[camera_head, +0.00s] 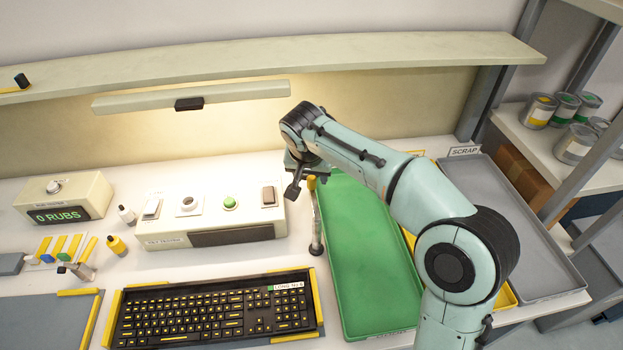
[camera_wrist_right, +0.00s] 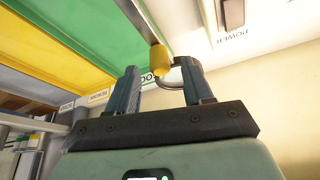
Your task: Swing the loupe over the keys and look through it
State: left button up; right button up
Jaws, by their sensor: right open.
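The loupe (camera_head: 316,228) stands as a metal post with a yellow top, just right of the keyboard's back corner. In the right wrist view its yellow part (camera_wrist_right: 160,58) and a thin ring (camera_wrist_right: 172,84) show between and beyond my fingers. The black keyboard (camera_head: 215,308) with yellow-marked keys lies at the front centre. My right gripper (camera_head: 293,188) is above the table beside the loupe's top, and in the wrist view its two fingers (camera_wrist_right: 160,70) are apart around the yellow part. Contact cannot be told. My left gripper is not in view.
A green tray (camera_head: 365,285) lies right of the loupe, under my right arm. A beige tester box (camera_head: 205,240) stands behind the keyboard. A grey scrap tray (camera_head: 520,245) is at the right, and a lamp bar (camera_head: 240,91) hangs under the shelf.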

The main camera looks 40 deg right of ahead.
jog(key=shift+x, duration=1.2)
grip_shut()
